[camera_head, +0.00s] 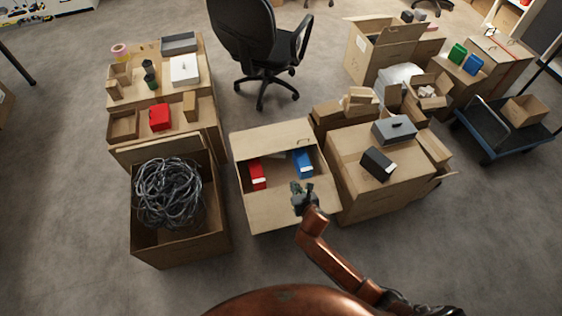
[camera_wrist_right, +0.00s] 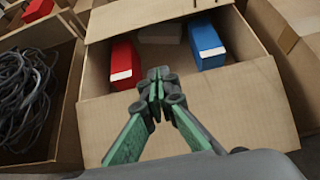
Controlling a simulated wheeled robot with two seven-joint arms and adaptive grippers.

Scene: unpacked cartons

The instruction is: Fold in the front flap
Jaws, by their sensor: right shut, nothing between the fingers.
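The open carton (camera_head: 241,181) stands in the middle of the head view, with a red box (camera_head: 257,173) and a blue box (camera_head: 302,163) inside. Its front flap (camera_head: 268,211) is a broad tan panel on my side of the opening. It also shows in the right wrist view (camera_wrist_right: 235,108), spreading towards me; its exact tilt is hard to tell. My right gripper (camera_head: 297,187) is shut and empty, over the flap's inner edge near the opening. In the wrist view its fingertips (camera_wrist_right: 158,76) point into the carton; contact with the flap is unclear. My left gripper is out of view.
A carton of coiled cable (camera_head: 138,238) stands close on the left. A closed carton (camera_head: 350,165) with dark boxes on top stands close on the right. More cartons and an office chair (camera_head: 247,35) are behind. Floor in front is clear.

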